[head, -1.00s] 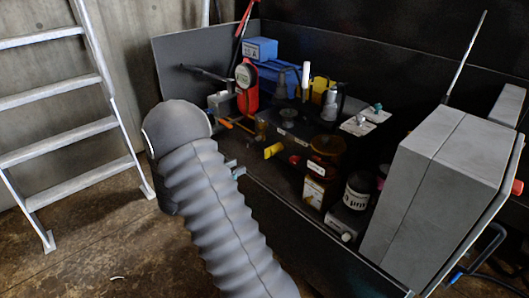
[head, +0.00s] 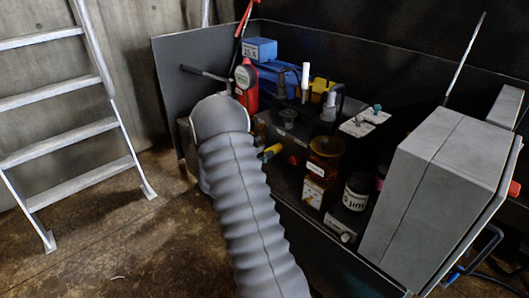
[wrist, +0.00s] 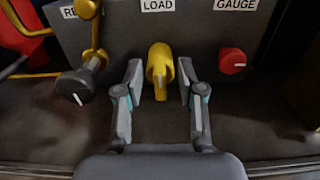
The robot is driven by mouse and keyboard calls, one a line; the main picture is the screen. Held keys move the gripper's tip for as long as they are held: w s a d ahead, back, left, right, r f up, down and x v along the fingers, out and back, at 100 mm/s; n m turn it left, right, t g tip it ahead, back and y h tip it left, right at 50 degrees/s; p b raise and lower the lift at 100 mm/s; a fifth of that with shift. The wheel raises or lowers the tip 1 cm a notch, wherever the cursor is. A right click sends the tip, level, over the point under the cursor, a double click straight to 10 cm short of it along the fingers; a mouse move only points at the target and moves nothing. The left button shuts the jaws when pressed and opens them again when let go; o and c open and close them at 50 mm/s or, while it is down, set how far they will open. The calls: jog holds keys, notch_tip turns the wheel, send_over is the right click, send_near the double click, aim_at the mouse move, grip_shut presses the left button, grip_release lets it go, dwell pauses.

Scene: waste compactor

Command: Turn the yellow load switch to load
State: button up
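The yellow load switch (wrist: 160,66) sits on a dark grey panel under a white LOAD label (wrist: 158,5) in the wrist view. Its narrow handle points down in the picture. My gripper (wrist: 160,82) is open, with one finger on each side of the switch. A gap shows between each finger and the yellow body, and I see no contact. In the head view the yellow switch (head: 272,151) shows just right of my arm, partly hidden.
A red knob (wrist: 232,61) under a GAUGE label is to the right. A black-ended lever (wrist: 76,86) on a brass fitting is to the left. In the head view, an amber jar (head: 326,150) and a grey box (head: 440,190) stand right of the switch.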

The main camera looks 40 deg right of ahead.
jog(key=shift+d, duration=0.25)
grip_shut()
